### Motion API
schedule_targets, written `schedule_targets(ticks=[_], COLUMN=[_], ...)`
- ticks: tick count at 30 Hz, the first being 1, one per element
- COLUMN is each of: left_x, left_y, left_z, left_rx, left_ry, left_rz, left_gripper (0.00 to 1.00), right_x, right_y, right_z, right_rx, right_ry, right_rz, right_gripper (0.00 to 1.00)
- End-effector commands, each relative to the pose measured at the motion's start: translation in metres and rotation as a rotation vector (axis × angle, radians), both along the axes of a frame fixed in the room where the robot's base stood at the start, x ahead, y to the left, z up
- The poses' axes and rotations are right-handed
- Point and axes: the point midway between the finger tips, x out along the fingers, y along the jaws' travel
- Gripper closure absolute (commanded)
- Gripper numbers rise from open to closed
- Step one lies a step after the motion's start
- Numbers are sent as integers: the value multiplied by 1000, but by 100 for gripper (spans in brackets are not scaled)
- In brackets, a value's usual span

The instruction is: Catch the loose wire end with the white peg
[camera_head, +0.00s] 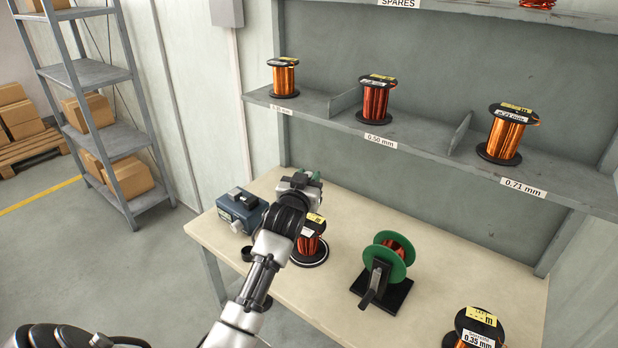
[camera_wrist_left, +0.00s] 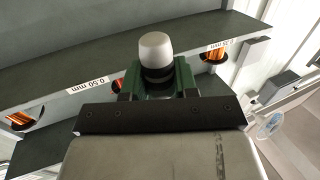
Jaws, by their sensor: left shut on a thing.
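My left gripper (camera_head: 303,182) is above the back left of the workbench, over a spool of copper wire (camera_head: 311,243) that my arm partly covers. In the left wrist view its green fingers (camera_wrist_left: 157,78) are shut on a white peg (camera_wrist_left: 155,48) with a dark lower part; the peg's rounded white top sticks out beyond the fingers. A green-flanged winder (camera_head: 388,258) with reddish wire stands on a black base at mid bench. I cannot make out a loose wire end in either view. My right gripper is not in view.
A blue-grey device (camera_head: 241,209) stands at the bench's left end. Another spool (camera_head: 478,330) is at the front right. A shelf (camera_head: 420,138) with several wire spools runs above the back of the bench. Bare bench top (camera_head: 460,265) lies right of the winder.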

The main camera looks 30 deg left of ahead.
Motion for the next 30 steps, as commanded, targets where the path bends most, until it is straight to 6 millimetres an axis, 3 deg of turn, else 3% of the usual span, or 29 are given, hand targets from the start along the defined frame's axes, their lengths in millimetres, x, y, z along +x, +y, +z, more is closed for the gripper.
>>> schedule_targets(ticks=[5, 15, 30], left_x=[0, 0, 0], left_y=[0, 0, 0], left_z=[-26, -67, -71], left_rx=[0, 0, 0], left_ry=[0, 0, 0], left_rz=[0, 0, 0], left_gripper=[90, 90, 90], right_x=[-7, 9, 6], right_y=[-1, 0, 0], right_z=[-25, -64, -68], right_rx=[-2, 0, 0], right_ry=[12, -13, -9], right_rz=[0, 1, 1], right_gripper=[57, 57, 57])
